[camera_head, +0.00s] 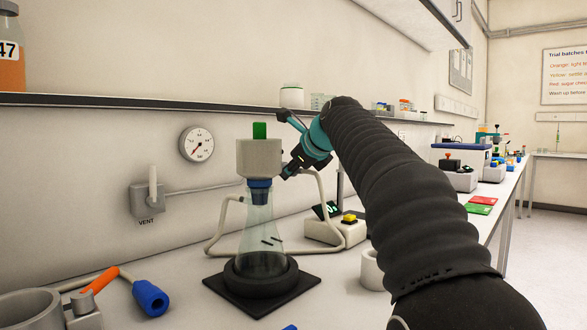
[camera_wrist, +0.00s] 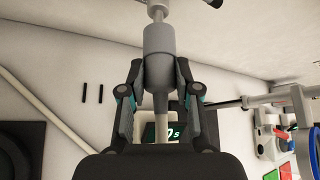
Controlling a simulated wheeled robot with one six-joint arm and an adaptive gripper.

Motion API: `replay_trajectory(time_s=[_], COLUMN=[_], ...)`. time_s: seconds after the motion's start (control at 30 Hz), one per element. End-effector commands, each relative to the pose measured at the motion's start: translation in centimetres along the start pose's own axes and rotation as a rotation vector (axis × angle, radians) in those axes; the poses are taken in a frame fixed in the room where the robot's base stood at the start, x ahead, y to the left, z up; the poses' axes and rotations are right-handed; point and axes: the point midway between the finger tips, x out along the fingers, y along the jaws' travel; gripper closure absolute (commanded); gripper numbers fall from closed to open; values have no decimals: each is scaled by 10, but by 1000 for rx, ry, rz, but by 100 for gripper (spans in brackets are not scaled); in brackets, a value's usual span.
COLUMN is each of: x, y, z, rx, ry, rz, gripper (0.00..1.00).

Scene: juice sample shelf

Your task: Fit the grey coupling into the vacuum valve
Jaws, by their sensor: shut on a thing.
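The grey coupling (camera_wrist: 159,58) is a stepped cylinder with a narrow end at the top of the wrist view. My gripper (camera_wrist: 160,72) is shut on it, one finger on each side. A pale hose (camera_wrist: 161,118) runs back from the coupling between the fingers. In the head view, a cream valve block with a green lever (camera_head: 259,158) sits on a blue stopper in the flask neck. My gripper (camera_head: 288,172) is close to the block's right side there, and the coupling is mostly hidden. I cannot tell whether its end touches the valve.
The glass flask (camera_head: 262,232) stands in a black base. A cream box with a yellow button and display (camera_head: 336,232) is behind it, with hoses looping around. A blue nozzle (camera_head: 150,298) with an orange lever (camera_head: 100,280) lies front left. A shelf edge (camera_head: 110,100) runs along the wall.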

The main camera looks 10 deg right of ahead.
Motion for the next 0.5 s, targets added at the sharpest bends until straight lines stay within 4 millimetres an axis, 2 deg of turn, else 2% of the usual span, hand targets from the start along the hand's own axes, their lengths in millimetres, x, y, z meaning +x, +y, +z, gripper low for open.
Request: replay_trajectory(time_s=[0.5], x=[7], y=[0], z=[6], rx=[-1], ry=[-1], rz=[-1], gripper=[100])
